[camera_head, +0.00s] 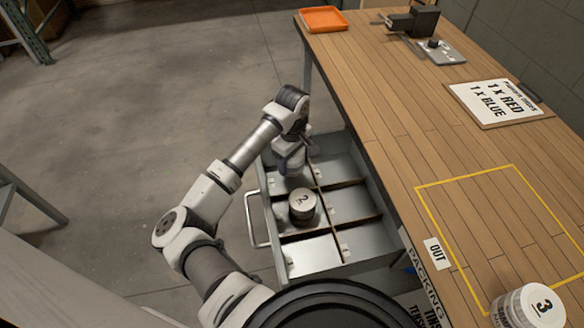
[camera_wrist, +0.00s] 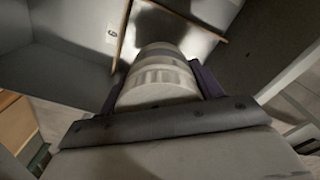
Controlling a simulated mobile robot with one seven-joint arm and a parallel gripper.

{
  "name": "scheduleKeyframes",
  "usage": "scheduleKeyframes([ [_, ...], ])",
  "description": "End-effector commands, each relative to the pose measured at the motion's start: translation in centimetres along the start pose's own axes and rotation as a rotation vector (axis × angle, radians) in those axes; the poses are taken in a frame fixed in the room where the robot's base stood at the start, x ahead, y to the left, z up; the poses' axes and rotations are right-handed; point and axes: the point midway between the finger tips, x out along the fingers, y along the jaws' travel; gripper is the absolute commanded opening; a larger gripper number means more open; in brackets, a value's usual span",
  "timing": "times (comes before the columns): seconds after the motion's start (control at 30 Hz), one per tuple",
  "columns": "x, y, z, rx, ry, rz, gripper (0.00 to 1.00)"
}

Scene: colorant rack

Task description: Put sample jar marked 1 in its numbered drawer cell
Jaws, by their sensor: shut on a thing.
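My gripper (camera_head: 289,158) is over the far-left cell of the open drawer (camera_head: 262,205). In the wrist view, my gripper (camera_wrist: 160,80) is shut on a pale, banded round jar (camera_wrist: 158,88), with one dark finger on each side. The jar's number is not readable, and in the head view my gripper hides it. Divider walls and a small cell label (camera_wrist: 111,31) show past the jar. I cannot tell whether the jar touches the cell floor. A jar marked 2 (camera_head: 302,206) stands upright in the middle-left cell.
A jar marked 3 (camera_head: 533,306) stands at the worktop's (camera_head: 400,120) near right corner, by a yellow outlined area. An order board (camera_head: 497,102), an orange tray (camera_head: 323,19) and a dark device (camera_head: 412,21) are farther back. The worktop edge runs along the drawer's right.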

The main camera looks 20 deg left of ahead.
Motion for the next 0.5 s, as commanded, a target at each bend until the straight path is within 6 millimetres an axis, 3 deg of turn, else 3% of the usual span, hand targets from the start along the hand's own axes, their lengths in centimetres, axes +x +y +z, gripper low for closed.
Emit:
scheduleKeyframes([
  [0.5,5.5,0.0,0.0,-0.001,-0.002,0.001,0.36],
])
